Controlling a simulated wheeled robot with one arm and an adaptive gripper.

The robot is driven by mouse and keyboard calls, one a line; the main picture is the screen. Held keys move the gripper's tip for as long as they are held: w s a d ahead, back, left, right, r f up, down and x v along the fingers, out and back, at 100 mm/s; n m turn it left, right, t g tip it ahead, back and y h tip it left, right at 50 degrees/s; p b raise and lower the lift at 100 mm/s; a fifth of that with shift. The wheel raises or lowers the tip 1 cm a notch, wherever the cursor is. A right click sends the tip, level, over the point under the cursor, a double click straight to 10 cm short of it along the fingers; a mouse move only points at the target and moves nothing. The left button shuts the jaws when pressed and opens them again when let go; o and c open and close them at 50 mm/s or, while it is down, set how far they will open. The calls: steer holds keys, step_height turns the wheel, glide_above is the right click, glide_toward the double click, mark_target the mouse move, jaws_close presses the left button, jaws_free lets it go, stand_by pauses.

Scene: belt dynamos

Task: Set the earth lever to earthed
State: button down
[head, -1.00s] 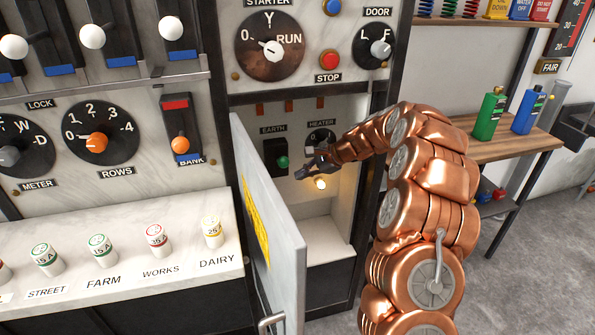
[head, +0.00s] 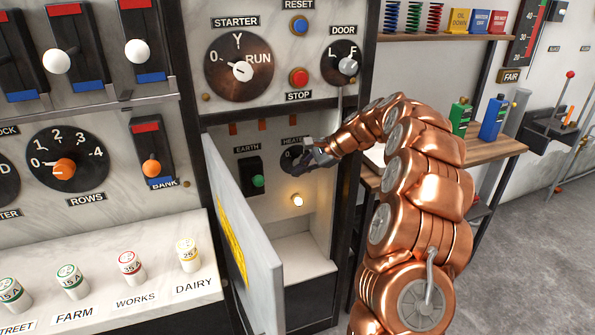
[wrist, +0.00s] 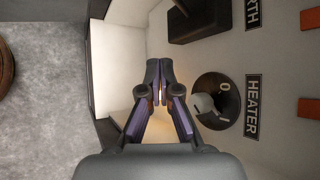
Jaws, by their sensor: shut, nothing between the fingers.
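The earth lever (head: 258,181) has a green knob on a black block under the EARTH label, inside the open cubicle. Its knob sits low on the block. In the wrist view only part of the black earth block (wrist: 198,18) shows at the top, and the knob is not clear. My gripper (head: 302,166) is inside the cubicle, to the right of the earth lever and in front of the heater dial. In the wrist view my gripper (wrist: 159,88) has its fingertips together, empty, apart from the block.
The heater dial (wrist: 222,102) is close to my fingers. A lit lamp (head: 297,200) is below it. The cubicle door (head: 262,258) stands open on the left, with a yellow notice. A white ledge (head: 300,250) lies at the cubicle bottom.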

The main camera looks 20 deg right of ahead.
stand_by(0.3)
steer(key=s+a+r+n+g+h+p, duration=0.1)
steer(key=s+a+r+n+g+p, duration=0.2)
steer(key=s+a, duration=0.65)
steer(key=s+a+r+n+g+h+p, duration=0.1)
steer(key=s+a+r+n+g+p, duration=0.1)
steer(key=s+a+r+n, duration=0.55)
steer(key=s+d+f+n+g+h+p, duration=0.1)
steer(key=s+n+h+p, duration=0.1)
steer(key=s, duration=1.4)
steer(key=s+d+f+n+g+h+p, duration=0.1)
steer(key=s+f+n+h+p, duration=0.1)
steer(key=s, duration=1.4)
steer(key=shift+d+n+g+h+p, duration=0.15)
steer(key=shift+n+g+h+p, duration=0.35)
steer(key=shift+n+h, duration=0.4)
steer(key=c, duration=1.9)
jaws_free()
steer(key=shift+f, duration=0.1)
